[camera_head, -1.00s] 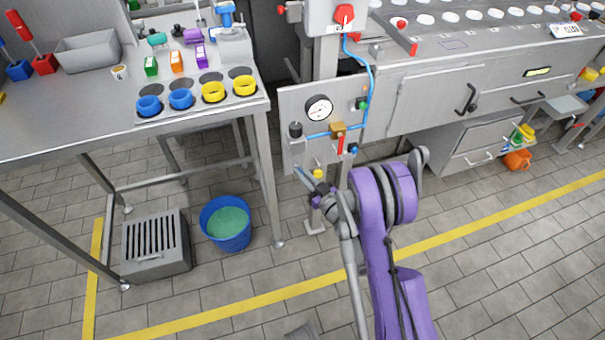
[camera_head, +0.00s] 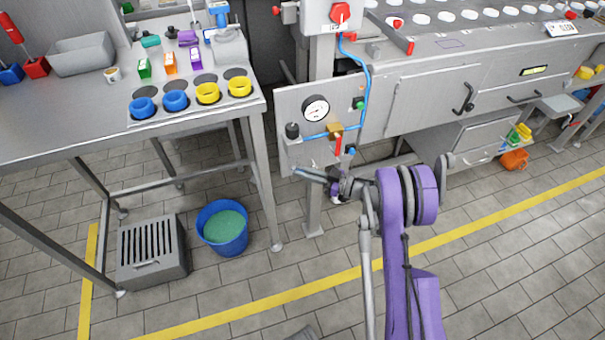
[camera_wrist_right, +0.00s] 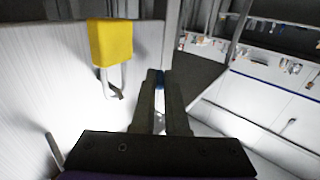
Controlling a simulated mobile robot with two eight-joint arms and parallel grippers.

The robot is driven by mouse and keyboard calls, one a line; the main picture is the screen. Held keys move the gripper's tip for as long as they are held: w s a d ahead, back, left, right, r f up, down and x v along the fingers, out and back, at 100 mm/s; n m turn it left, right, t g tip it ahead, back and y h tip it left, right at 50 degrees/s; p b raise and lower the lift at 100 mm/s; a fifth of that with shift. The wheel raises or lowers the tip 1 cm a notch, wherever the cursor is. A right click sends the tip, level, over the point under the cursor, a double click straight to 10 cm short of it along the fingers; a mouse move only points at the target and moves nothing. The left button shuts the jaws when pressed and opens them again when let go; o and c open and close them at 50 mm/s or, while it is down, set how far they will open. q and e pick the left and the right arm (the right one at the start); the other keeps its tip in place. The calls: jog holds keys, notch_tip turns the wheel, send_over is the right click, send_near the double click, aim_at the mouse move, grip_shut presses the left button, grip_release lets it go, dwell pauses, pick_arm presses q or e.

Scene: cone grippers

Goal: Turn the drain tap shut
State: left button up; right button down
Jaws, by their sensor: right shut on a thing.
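The drain tap seems to be the slim light-blue lever (camera_head: 308,172) at the lower edge of the grey gauge panel (camera_head: 285,103). It points right, close to level, from the panel's lower left corner. My right gripper (camera_head: 329,180) is shut on its right end, below the panel. In the right wrist view a small blue bit (camera_wrist_right: 160,80) shows between the closed fingertips (camera_wrist_right: 160,88). The tap's body is too small to make out. My left gripper is not in view.
A yellow padlock-like block (camera_wrist_right: 112,42) hangs on the panel near the fingers. Above the gripper are a red handle (camera_head: 338,145), a brass fitting (camera_head: 335,130) and a gauge (camera_head: 316,108). A blue bucket (camera_head: 222,228) with green contents stands on the floor to the left.

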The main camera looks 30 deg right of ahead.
jog(key=shift+w+d+n+g+y, duration=0.1)
jog(key=shift+n+g+y, duration=0.4)
jog(key=shift+y, duration=0.1)
jog(key=c, duration=0.9)
grip_release()
jog(key=shift+c, duration=0.2)
